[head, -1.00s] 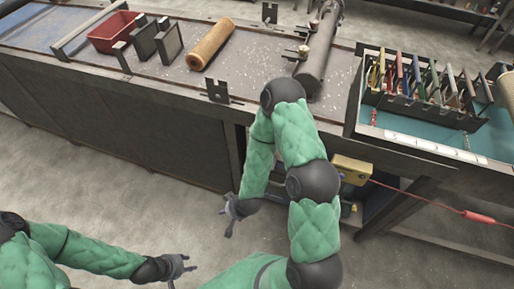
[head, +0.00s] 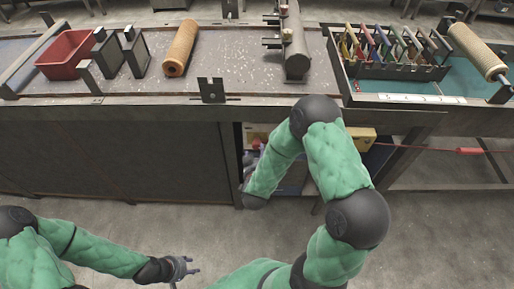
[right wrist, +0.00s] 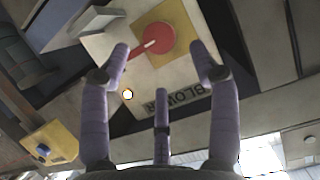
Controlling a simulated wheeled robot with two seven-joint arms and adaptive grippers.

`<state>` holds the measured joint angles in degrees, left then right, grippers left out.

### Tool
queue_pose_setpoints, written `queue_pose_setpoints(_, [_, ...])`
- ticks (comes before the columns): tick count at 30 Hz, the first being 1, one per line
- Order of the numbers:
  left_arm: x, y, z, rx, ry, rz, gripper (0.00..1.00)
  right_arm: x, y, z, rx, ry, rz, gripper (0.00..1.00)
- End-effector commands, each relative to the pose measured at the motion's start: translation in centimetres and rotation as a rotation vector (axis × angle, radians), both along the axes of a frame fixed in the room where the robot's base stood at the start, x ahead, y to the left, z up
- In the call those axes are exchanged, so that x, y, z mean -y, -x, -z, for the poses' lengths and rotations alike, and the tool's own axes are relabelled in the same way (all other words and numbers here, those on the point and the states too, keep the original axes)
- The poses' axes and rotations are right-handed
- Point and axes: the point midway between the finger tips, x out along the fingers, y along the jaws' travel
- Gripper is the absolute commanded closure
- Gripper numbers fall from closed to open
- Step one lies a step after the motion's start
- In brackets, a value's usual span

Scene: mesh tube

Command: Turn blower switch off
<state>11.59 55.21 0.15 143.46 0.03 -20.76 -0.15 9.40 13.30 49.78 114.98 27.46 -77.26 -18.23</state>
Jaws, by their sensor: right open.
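The blower switch is a red round knob (right wrist: 157,39) with a pale pointer line, on a yellow square plate (right wrist: 184,14) in the right wrist view. A pale panel around it carries a dark label reading BLOWER (right wrist: 178,98). My right gripper (right wrist: 160,62) is open, its fingers spread to both sides of the knob in the picture. Nothing is between them in its grasp, and contact cannot be told. My left gripper (head: 189,268) is open and empty over the floor at lower left.
The bench top (head: 240,85) carries a red bin (head: 66,54), an orange-brown mesh roll (head: 181,47), a grey cylinder (head: 296,45) and a rack of coloured tools (head: 395,70). A yellow box (head: 362,138) sits under the bench edge. A small lit lamp (right wrist: 127,94) shows near the knob.

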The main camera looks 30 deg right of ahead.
Motion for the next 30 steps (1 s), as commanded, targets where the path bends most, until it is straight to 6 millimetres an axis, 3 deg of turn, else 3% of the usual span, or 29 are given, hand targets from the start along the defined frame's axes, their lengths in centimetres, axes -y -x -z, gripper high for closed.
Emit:
queue_pose_setpoints(6, [0.0,0.0,1.8,0.000,0.000,0.000,0.60,1.9,-3.1,1.9,0.000,0.000,0.001,0.38])
queue_pose_setpoints(12, [0.0,0.0,2.6,0.001,0.000,0.000,0.60,3.0,-4.9,2.6,0.000,-0.002,-0.001,0.38])
queue_pose_setpoints(25, [0.0,0.0,2.8,0.001,0.000,0.000,0.60,3.4,-5.6,2.8,-0.002,-0.001,-0.002,0.38])
queue_pose_setpoints(30, [0.0,0.0,2.8,0.001,0.000,0.000,0.60,3.4,-5.6,2.8,-0.002,-0.001,-0.003,0.86])
